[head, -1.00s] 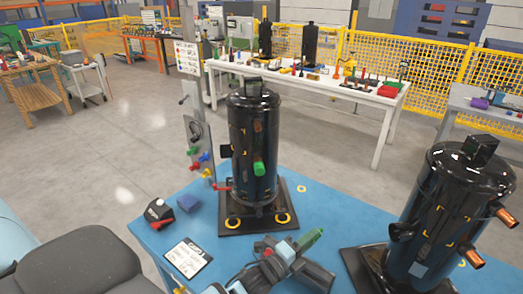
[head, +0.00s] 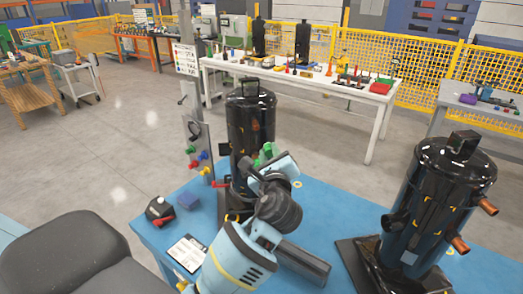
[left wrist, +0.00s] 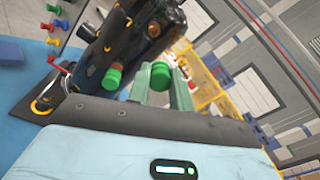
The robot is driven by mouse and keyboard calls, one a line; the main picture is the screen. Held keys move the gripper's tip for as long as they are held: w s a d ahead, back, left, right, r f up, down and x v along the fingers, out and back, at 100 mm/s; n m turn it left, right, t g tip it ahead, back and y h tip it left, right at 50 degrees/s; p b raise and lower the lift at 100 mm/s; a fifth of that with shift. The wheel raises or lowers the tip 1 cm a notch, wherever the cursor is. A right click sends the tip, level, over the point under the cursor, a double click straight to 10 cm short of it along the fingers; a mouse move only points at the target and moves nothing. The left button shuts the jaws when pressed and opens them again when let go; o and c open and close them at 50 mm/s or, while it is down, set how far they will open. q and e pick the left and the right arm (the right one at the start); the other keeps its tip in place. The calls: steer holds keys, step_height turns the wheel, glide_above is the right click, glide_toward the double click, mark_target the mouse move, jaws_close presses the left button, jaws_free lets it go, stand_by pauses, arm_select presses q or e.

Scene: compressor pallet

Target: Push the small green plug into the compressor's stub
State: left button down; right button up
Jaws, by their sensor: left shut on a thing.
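The black compressor (head: 250,118) stands upright on a dark base plate on the blue table. In the left wrist view the compressor (left wrist: 120,50) fills the upper left, with a larger green cap (left wrist: 112,77) on its side and a copper-coloured round opening (left wrist: 153,28) above. My left gripper (left wrist: 165,86), with pale green fingers, is shut on the small green plug (left wrist: 160,75), close beside the capped side and apart from the opening. In the head view my left gripper (head: 266,155) is in front of the compressor; its wrist hides the lower front. My right gripper is out of view.
A second black compressor (head: 440,195) with copper stubs stands at the right. A blue block (head: 188,201), a black-and-red item (head: 159,211) and a white card (head: 187,254) lie on the table's left. Coloured knobs (head: 200,157) are on a panel behind.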

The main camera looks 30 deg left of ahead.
arm_select(q)
steer(key=shift+s+a+r+g+y, duration=0.6)
steer(key=shift+s+r, duration=0.05)
steer(key=shift+r, duration=0.1)
steer(key=shift+x, duration=2.85)
steer(key=shift+x, duration=1.4)
stand_by(0.3)
steer(key=c, duration=1.2)
jaws_free()
steer(key=shift+o, duration=0.2)
steer(key=shift+d, duration=0.1)
